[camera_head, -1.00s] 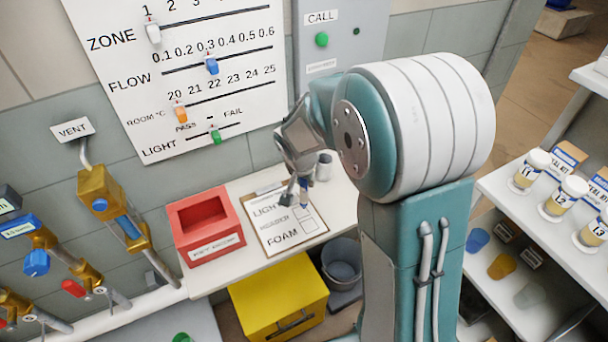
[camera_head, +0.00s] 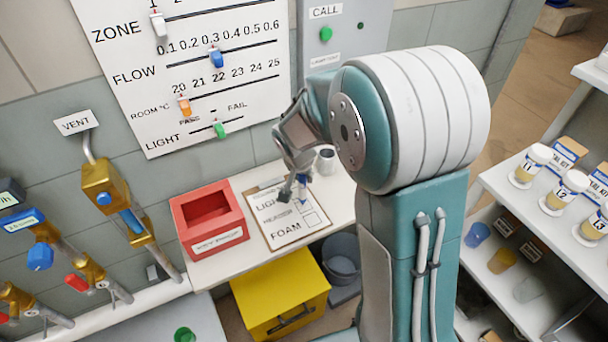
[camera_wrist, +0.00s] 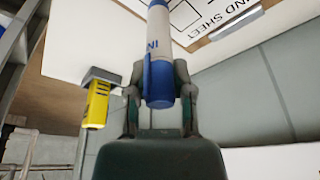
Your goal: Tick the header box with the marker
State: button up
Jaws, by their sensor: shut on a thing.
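My gripper (camera_head: 293,190) is over the clipboard sheet (camera_head: 270,226) on the white bench, close to its column of boxes. In the wrist view my gripper (camera_wrist: 158,82) is shut on the marker (camera_wrist: 160,35), which has a white body and blue ends. A bit of the marker's blue shows in the head view (camera_head: 302,180). The sheet has rows reading LIGHT, a blurred middle word and FOAM. Part of the sheet (camera_wrist: 110,45) is at the top of the wrist view. The marker's writing tip is out of the wrist view, so contact with the paper cannot be told.
A red open box (camera_head: 190,225) stands just left of the clipboard. A yellow box (camera_head: 275,300) and a grey bucket (camera_head: 340,262) are below the bench. The slider board (camera_head: 150,120) is on the wall behind.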

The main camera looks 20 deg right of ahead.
jog(key=shift+d+f, duration=0.2)
jog(key=shift+f, duration=0.05)
jog(key=shift+a+f, duration=0.15)
dwell(0.4)
jog(key=shift+s+d+f, duration=0.1)
jog(key=shift+s+d, duration=0.25)
jog(key=shift+d, duration=0.2)
jog(key=shift+w+a, duration=0.3)
jog(key=shift+a, duration=0.15)
jog(key=shift+w+a, duration=0.2)
jog(key=shift+a, duration=0.05)
jog(key=shift+w+a, duration=0.2)
jog(key=shift+a, duration=0.1)
jog(key=shift+s+d, duration=0.35)
jog(key=shift+d, duration=0.35)
jog(key=shift+s+a, duration=0.3)
jog(key=shift+a, duration=0.15)
dwell(0.3)
